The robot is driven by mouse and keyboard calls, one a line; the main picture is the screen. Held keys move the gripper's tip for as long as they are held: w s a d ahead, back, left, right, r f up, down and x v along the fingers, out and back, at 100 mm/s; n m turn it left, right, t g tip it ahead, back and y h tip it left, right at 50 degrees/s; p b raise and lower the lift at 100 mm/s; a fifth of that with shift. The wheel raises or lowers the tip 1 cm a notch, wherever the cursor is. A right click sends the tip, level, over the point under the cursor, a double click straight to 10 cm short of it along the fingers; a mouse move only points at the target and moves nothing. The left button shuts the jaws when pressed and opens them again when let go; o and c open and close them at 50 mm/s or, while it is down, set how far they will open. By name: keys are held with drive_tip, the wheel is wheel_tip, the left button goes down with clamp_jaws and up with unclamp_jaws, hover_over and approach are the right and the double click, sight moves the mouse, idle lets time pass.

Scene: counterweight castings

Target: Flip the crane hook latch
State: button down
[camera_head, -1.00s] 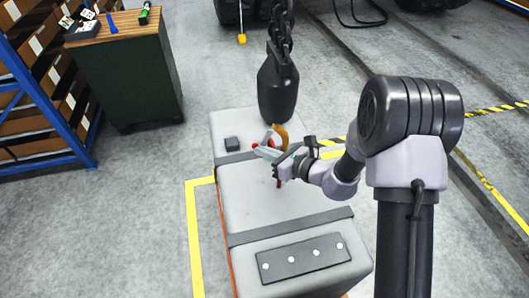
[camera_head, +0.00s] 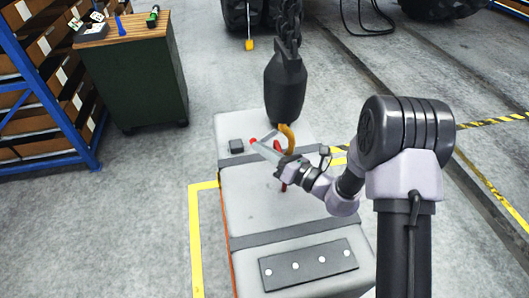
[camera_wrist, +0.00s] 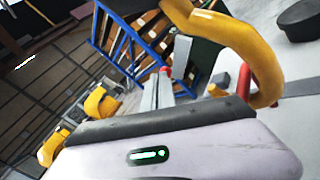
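The black hook block (camera_head: 285,88) hangs from a chain above the grey casting (camera_head: 270,195). The orange-yellow crane hook (camera_head: 288,137) curves below it and shows large in the wrist view (camera_wrist: 258,45). My gripper (camera_head: 268,153) is at the hook's lower left side, its pale finger pointing up and left. A red piece (camera_head: 252,141) shows at that finger's end, and another red piece (camera_head: 283,172) is beside the gripper. The wrist view also shows two red pieces, one close to the hook (camera_wrist: 243,82). I cannot tell which part is the latch, nor how far the fingers are apart.
The casting carries dark straps, a small dark block (camera_head: 236,146) and a bolted plate (camera_head: 308,264). A green cabinet (camera_head: 140,80) and a blue-framed shelf (camera_head: 45,85) stand at the left. Yellow floor lines (camera_head: 194,245) edge the casting. The floor between cabinet and casting is clear.

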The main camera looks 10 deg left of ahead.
drive_tip(key=shift+s+a+r+m+t+y+b, duration=0.1)
drive_tip(key=shift+r+m+t+y+b, duration=0.2)
drive_tip(key=shift+r+m+t, duration=0.45)
drive_tip(key=shift+w+a+r+m+t+y+b, duration=0.15)
drive_tip(key=shift+r+m+t+y, duration=0.25)
drive_tip(key=shift+m, duration=0.65)
drive_tip(key=shift+s+r+m+t+y+b, duration=0.2)
drive_tip(key=shift+r+m+t+y, duration=0.3)
drive_tip(key=shift+m, duration=0.4)
drive_tip(key=shift+r+p, duration=0.35)
drive_tip(key=shift+r, duration=0.05)
drive_tip(key=shift+d+f, duration=0.1)
idle(0.3)
